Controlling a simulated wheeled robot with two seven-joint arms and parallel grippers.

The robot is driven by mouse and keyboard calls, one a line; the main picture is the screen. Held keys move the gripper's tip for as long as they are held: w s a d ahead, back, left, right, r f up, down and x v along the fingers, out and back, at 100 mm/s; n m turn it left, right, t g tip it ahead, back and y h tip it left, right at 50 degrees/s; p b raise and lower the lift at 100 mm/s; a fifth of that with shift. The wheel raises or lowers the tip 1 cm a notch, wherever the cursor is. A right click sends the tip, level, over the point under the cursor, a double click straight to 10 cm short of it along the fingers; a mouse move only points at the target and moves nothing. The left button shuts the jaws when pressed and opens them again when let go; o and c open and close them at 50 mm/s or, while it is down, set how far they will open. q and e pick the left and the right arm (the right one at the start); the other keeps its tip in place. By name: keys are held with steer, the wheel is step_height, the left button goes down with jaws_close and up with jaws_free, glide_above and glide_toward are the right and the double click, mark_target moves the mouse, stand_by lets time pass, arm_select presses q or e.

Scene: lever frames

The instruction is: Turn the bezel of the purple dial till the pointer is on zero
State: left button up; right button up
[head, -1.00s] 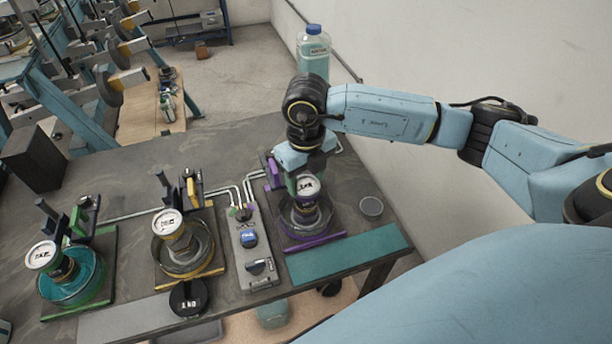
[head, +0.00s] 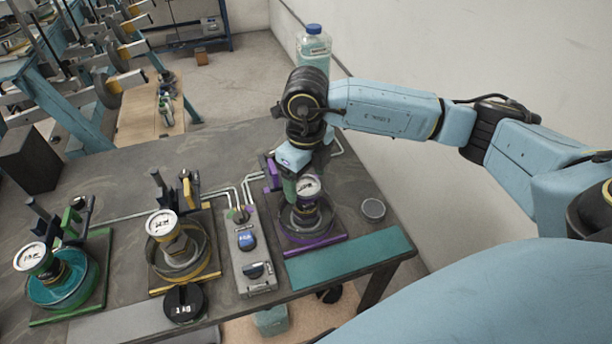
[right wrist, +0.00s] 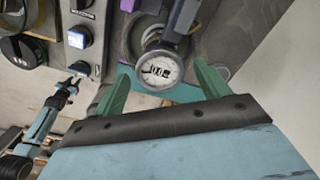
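The purple dial (head: 308,187) is a round white-faced gauge on the station with the purple base (head: 316,246). It also shows close up in the right wrist view (right wrist: 158,70), with dark marks on its face; I cannot read the pointer's position surely. My right gripper (head: 297,188) is over this dial. In the right wrist view its two green fingers (right wrist: 161,88) are spread, one on each side of the dial, with gaps visible. A blue arm with a dark tip (right wrist: 68,88), apparently my left one, shows small at lower left there; its finger state is unclear.
Similar stations with yellow (head: 162,224) and green (head: 30,256) parts stand to the left. A grey control box (head: 249,262) with a blue button is just left of the purple station. A black weight (head: 184,303), a teal mat (head: 348,256) and a small round dish (head: 373,209) lie nearby.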

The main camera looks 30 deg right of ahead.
mark_target(306, 185)
step_height(306, 185, up, 13)
steer(key=b, duration=0.1)
steer(key=shift+r, duration=0.2)
stand_by(0.4)
stand_by(0.4)
